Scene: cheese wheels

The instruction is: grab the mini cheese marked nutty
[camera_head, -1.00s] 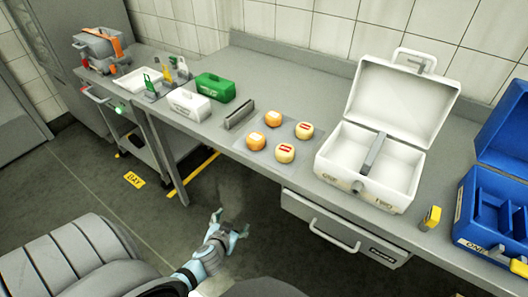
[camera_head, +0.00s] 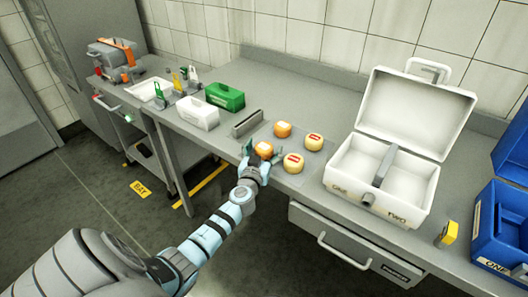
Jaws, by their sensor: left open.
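Several small round cheeses sit on a thin grey mat (camera_head: 298,147) on the counter. Two are orange with pale labels: a back orange cheese (camera_head: 282,129) and a front orange cheese (camera_head: 264,150). Two are yellow with red labels: a right yellow cheese (camera_head: 315,139) and a front yellow cheese (camera_head: 293,163). The label words are too small to read, so I cannot tell which is nutty. My left gripper (camera_head: 261,156) is open at the front orange cheese, its fingers appearing on either side of it and partly hiding it. Contact is unclear. My right gripper is out of view.
A grey upright holder (camera_head: 246,124) stands just behind left of the cheeses. An open white two-part case (camera_head: 348,187) stands to the right, with a yellow block (camera_head: 448,233) and blue case (camera_head: 502,240) beyond. White (camera_head: 197,114) and green (camera_head: 225,96) boxes are left.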

